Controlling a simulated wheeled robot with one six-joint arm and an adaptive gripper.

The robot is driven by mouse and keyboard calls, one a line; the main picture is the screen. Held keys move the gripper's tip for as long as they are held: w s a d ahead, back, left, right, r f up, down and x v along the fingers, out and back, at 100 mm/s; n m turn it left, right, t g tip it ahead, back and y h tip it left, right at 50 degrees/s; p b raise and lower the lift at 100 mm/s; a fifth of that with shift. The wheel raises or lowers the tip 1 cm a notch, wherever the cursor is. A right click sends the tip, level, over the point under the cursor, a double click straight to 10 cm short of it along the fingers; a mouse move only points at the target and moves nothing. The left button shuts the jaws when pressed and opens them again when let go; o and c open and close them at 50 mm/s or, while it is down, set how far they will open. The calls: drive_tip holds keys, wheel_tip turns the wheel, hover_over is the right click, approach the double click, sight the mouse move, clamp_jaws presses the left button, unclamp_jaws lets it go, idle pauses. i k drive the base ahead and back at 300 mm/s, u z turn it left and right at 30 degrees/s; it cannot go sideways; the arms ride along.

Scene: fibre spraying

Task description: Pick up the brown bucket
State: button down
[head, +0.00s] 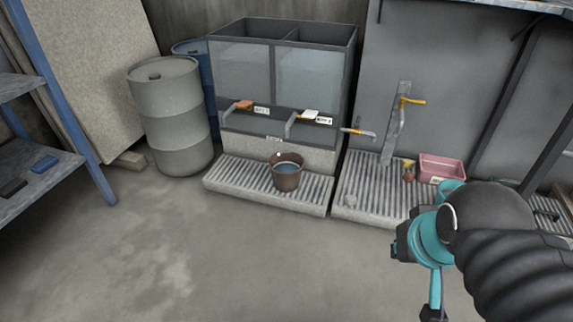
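The brown bucket (286,179) stands upright on the left slatted grate, under the taps of the tank unit. Light bluish contents, perhaps water, show inside its rim. My arm comes in from the right edge, with teal and black links. The end of my arm points down at the bottom right, to the right of the bucket and well apart from it. My gripper (433,312) shows only in part at the bottom edge, so its fingers cannot be made out. Nothing hides the bucket.
The left grate (235,181) is low and ribbed. Behind it stands a tank unit (243,72) with taps. A grey drum (170,118) stands left, and a blue-framed shelf (75,120) at far left. A pink basin (441,168) sits right. The floor in front is clear.

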sight(285, 167)
drive_tip(key=k, duration=0.35)
drive_tip(key=u, duration=1.55)
drive_tip(key=i, duration=1.45)
drive_tip(key=z, duration=0.85)
drive_tip(key=i, duration=0.55)
drive_tip(key=z, duration=0.6)
